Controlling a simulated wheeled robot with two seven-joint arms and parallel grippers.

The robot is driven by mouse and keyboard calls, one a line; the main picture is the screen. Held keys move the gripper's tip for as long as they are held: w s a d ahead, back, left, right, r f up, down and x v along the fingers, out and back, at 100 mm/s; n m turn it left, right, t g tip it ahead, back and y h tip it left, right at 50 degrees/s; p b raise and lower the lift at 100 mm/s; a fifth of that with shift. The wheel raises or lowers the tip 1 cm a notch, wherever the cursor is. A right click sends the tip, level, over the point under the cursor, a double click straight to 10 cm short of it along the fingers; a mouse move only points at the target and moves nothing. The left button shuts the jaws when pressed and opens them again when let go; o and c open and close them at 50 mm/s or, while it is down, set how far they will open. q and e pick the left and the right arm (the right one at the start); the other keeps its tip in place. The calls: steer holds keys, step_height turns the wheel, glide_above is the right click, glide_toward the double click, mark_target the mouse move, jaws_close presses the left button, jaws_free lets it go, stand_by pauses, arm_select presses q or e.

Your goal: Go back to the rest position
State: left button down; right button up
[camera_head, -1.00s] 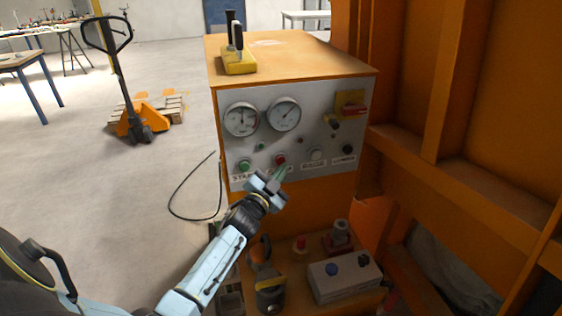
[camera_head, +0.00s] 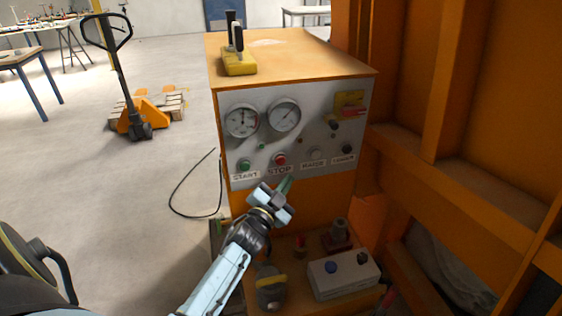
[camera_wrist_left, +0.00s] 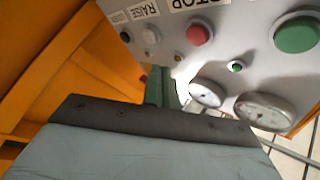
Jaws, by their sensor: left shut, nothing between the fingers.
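My left gripper (camera_head: 285,186) is shut and empty, just below and in front of the control panel (camera_head: 305,120) of the orange machine. Its greenish fingertips sit under the STOP label and appear apart from the panel. In the left wrist view the closed fingers (camera_wrist_left: 161,88) point toward the panel. The red STOP button (camera_head: 280,159) and the green START button (camera_head: 244,165) are uncovered. They also show in the left wrist view, the red one (camera_wrist_left: 198,35) and the green one (camera_wrist_left: 297,36). My right gripper is not in view.
Two gauges and a red-handled switch (camera_head: 352,111) are on the panel. A yellow-based lever (camera_head: 238,62) stands on top. A grey box (camera_head: 343,276) and other fittings sit on the lower ledge. Orange framing (camera_head: 450,165) closes the right side. Open floor lies left, with a pallet jack (camera_head: 138,118).

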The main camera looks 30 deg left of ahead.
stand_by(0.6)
arm_select(q)
steer(key=s+d+f+n+g+h, duration=0.15)
steer(key=s+d+g, duration=0.3)
steer(key=s, duration=0.65)
steer(key=s+d+f+n+g, duration=0.25)
steer(key=s+g, duration=0.35)
steer(key=s, duration=0.4)
steer(key=s+d+f+n+g, duration=0.1)
steer(key=s+d+f+g, duration=0.3)
steer(key=s, duration=0.7)
step_height(320, 180, down, 25)
steer(key=s+g+b, duration=0.1)
steer(key=s+g, duration=0.1)
steer(key=g, duration=0.1)
steer(key=s+a+f+g+b, duration=0.1)
steer(key=s+a+f, duration=0.1)
steer(key=s+f, duration=1.4)
steer(key=shift+s+a+f+m+b, duration=0.2)
steer(key=shift+a+f+m+b, duration=0.05)
steer(key=shift+f+m+b, duration=0.2)
